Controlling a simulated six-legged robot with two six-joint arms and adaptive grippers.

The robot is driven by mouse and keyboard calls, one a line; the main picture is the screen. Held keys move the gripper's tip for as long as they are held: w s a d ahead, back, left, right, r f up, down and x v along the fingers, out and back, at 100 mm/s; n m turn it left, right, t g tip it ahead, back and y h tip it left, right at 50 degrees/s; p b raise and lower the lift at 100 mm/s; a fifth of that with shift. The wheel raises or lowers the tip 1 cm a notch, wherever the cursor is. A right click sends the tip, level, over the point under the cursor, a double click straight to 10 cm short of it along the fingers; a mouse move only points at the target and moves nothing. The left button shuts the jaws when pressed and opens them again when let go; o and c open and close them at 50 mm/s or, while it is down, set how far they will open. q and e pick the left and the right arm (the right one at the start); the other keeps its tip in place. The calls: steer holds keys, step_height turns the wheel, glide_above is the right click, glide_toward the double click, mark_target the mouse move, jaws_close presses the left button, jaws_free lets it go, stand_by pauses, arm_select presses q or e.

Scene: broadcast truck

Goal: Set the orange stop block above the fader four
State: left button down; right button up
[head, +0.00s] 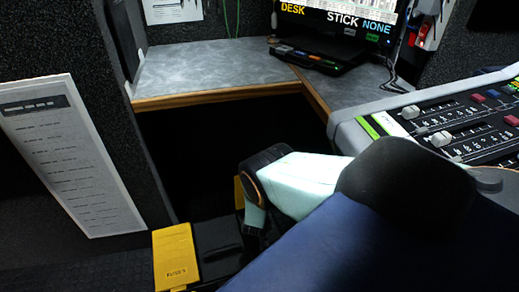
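The mixing console (352,137) stands at the right, cut off by the picture edge. Two pale fader knobs show on it, one farther back (410,111) and one nearer (441,138). The fader numbers are too small to read, so I cannot tell which is fader four. I make out no orange stop block. One of my arms reaches in from the lower right, with a blue link, a black joint and a mint link. It hides the near part of the console. Its fingertips do not show. My other gripper is not in view.
A grey desk (205,70) with a wooden edge runs along the back, carrying a monitor (350,15) and a small black panel (315,58). A yellow item (175,255) lies low by my arm. A printed sheet (70,155) hangs at the left.

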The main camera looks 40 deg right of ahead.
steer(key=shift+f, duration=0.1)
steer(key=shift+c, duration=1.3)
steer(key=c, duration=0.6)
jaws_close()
